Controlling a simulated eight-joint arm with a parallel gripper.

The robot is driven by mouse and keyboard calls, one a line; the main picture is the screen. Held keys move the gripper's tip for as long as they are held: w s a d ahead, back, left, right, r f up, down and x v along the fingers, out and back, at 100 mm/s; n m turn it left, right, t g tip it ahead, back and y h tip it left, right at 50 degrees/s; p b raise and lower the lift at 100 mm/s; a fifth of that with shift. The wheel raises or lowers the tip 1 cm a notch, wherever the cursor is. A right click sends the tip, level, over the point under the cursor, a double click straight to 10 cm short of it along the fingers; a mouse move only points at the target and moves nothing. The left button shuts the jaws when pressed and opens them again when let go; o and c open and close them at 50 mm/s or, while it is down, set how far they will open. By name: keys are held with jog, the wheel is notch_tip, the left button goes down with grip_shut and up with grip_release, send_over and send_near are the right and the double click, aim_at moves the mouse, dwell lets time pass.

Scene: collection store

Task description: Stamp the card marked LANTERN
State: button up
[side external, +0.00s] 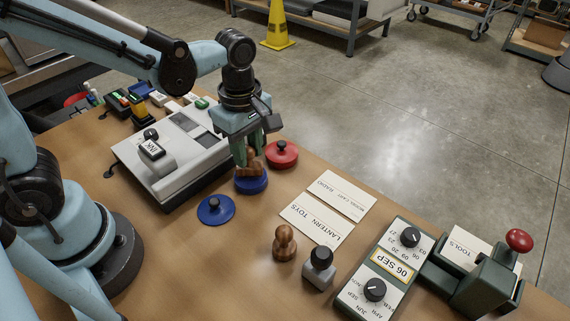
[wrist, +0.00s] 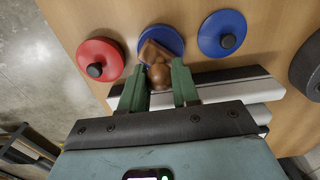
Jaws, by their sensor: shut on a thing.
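The card marked LANTERN (side external: 312,232) lies flat on the table; it also reads TOYS, and its print is upside down in the side view. My gripper (side external: 248,158) is left of and behind it, over a blue ink pad (side external: 251,186). My gripper is shut on a wooden stamp (side external: 256,166), which also shows between the green fingers in the wrist view (wrist: 160,74). The stamp's block overlaps the blue pad (wrist: 168,34) there; I cannot tell whether it touches. A blue lid with a black knob (side external: 216,210) lies beside the pad.
A red lid (side external: 282,155) is close behind my gripper. A second card (side external: 341,192) lies behind the LANTERN card. Another wooden stamp (side external: 286,247), a black-knobbed stamp (side external: 318,268), a date device (side external: 352,291) and a red-knobbed press (side external: 481,285) stand at right. A grey machine (side external: 175,150) stands left.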

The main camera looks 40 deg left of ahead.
jog(key=shift+f, duration=0.55)
dwell(1.2)
jog(key=shift+r, duration=3.55)
jog(key=w+d+f+m, duration=0.2)
jog(key=w+d+m, duration=0.1)
jog(key=d+m, duration=1.55)
jog(key=shift+n, duration=0.25)
jog(key=shift+w+d+f, duration=0.1)
jog(key=shift+f, duration=2.8)
jog(key=shift+f, duration=0.55)
jog(key=shift+r, duration=0.15)
